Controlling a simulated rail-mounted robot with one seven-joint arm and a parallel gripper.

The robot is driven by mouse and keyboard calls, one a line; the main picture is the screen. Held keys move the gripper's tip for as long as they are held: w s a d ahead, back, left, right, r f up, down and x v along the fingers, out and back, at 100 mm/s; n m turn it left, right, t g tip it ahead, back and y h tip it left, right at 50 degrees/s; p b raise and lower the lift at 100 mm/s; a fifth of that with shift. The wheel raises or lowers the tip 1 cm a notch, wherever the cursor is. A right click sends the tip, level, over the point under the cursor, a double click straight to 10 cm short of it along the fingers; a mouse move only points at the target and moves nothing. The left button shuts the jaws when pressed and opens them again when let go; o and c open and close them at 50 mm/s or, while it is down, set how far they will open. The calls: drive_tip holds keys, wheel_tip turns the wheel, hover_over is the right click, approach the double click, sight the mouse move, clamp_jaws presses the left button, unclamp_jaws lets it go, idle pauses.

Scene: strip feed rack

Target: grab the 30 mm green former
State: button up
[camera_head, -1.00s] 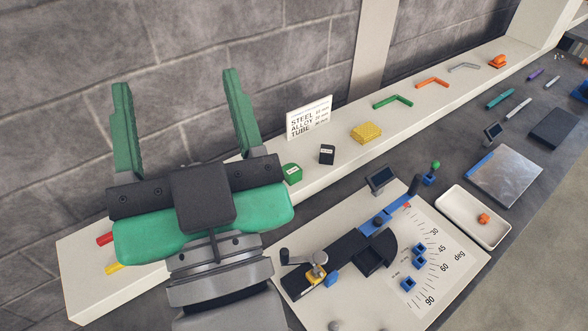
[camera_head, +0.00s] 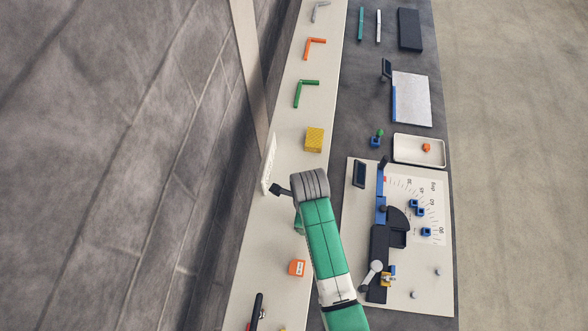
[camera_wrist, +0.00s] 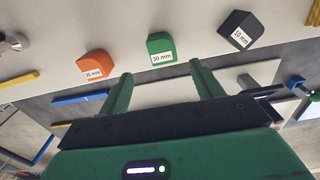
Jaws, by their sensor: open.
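The green former (camera_wrist: 160,50), labelled "30 mm", stands on the pale shelf in the wrist view. It is between an orange former (camera_wrist: 92,67) on the left and a black former (camera_wrist: 238,31) on the right, all apart. My gripper (camera_wrist: 160,80) is open and empty; its two green fingers point toward the green former, with the fingertips short of it in the picture. In the head view, only a sliver of the green former (camera_head: 299,224) shows beside my arm, which hides my gripper. The orange former (camera_head: 297,268) is visible below it there.
A white tray (camera_head: 400,152) holds an orange piece.

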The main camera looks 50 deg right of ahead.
drive_tip(key=f, duration=0.7)
drive_tip(key=shift+w+d+f, duration=0.1)
drive_tip(key=shift+w+f, duration=0.15)
drive_tip(key=shift+f, duration=0.1)
drive_tip(key=c, duration=1.2)
drive_tip(key=shift+r, duration=0.2)
